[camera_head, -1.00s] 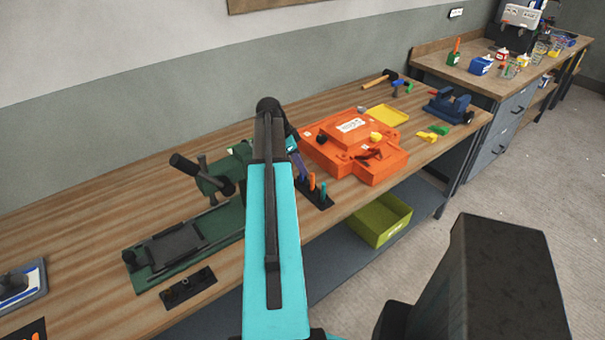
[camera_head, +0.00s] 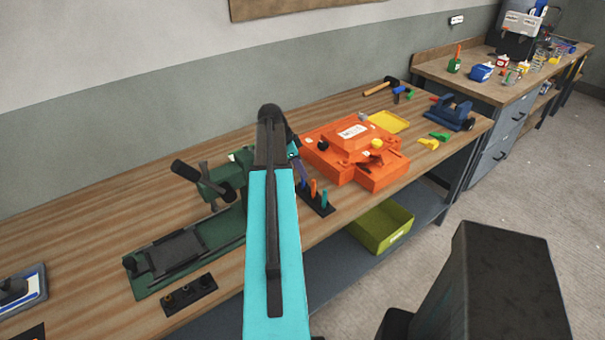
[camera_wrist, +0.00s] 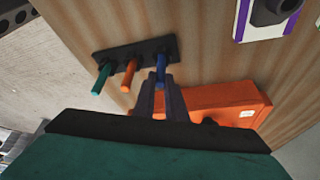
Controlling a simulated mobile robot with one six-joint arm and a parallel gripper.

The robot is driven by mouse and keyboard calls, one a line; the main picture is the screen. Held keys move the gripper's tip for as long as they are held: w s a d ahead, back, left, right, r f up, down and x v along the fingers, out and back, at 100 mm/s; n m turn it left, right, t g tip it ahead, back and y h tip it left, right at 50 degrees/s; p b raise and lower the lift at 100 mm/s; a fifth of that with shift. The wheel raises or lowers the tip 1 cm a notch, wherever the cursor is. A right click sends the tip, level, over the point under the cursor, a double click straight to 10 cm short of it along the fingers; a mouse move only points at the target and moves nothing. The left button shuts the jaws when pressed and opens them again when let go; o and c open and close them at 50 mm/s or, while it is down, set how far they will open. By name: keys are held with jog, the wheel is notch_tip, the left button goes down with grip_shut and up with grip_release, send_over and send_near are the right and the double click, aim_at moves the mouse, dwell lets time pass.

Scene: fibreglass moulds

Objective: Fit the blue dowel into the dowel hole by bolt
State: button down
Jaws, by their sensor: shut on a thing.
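In the wrist view my gripper (camera_wrist: 161,88) is shut on the blue dowel (camera_wrist: 161,65). The blue dowel stands at the end of a black rack (camera_wrist: 118,55), and its base meets the rack; I cannot tell whether it is lifted. A teal dowel (camera_wrist: 102,77) and an orange dowel (camera_wrist: 129,74) stand beside it. In the head view the rack (camera_head: 322,207) is at the bench's front edge, my gripper (camera_head: 300,170) at its left end. The orange mould (camera_head: 345,160) lies just behind the rack. I cannot make out the dowel hole.
A green clamp fixture (camera_head: 178,252) and a small black holder (camera_head: 188,296) are to the left. A yellow tray (camera_head: 388,122) and a blue vise (camera_head: 450,113) are at the right. A green bin (camera_head: 381,228) sits on the lower shelf.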

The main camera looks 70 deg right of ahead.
jog(key=shift+r, duration=0.15)
notch_tip(320, 180, up, 10)
jog(key=b, duration=0.3)
jog(key=shift+f, duration=0.2)
jog(key=shift+w+a, duration=0.1)
jog(key=shift+w, duration=0.05)
dwell(0.7)
